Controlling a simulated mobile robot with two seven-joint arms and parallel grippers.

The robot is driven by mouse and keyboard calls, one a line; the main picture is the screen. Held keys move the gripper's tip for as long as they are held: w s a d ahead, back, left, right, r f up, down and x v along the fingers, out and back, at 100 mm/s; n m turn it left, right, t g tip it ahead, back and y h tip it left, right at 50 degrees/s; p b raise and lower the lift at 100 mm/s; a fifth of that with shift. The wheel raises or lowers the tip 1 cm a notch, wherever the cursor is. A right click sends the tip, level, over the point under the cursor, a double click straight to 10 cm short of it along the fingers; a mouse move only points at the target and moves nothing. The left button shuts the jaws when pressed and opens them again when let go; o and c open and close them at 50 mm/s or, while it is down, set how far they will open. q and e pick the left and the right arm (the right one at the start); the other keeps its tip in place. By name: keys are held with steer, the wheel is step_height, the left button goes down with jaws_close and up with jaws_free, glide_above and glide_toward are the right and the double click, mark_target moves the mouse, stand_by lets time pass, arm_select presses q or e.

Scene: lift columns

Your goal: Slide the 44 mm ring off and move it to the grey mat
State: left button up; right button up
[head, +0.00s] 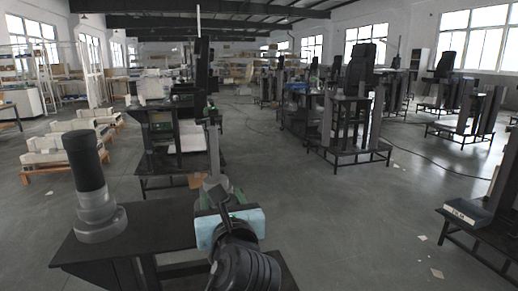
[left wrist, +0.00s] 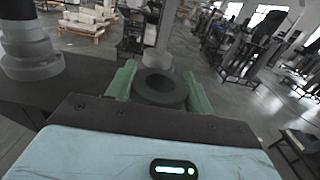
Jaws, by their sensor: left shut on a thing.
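My left gripper (head: 214,191) is over the dark table near the middle of the head view. In the left wrist view its green fingers (left wrist: 159,92) are shut on a dark, thick ring (left wrist: 173,98). The ring's hole faces the camera and looks empty. A grey post (head: 213,145) rises just beyond the gripper; it also shows behind the ring in the left wrist view (left wrist: 162,35). The ring appears in front of the post, but the exact gap is unclear. In the head view the ring is mostly hidden by my gripper. I cannot make out the grey mat. My right gripper is not in view.
A dark column on a stepped grey base (head: 100,222) stands on the left of the dark table (head: 150,225). Another black stand (head: 165,180) is behind. A labelled box (head: 466,212) sits on a low table at right. Open floor (head: 340,220) lies between.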

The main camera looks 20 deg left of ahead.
arm_select(q)
steer(key=s+d+f+m+t+h, duration=0.1)
steer(key=s+f+m+t+h, duration=0.2)
steer(key=s+f+m+h, duration=0.4)
steer(key=s+f+h, duration=0.3)
steer(key=s+f, duration=0.4)
steer(key=f, duration=0.2)
steer(key=shift+f, duration=0.15)
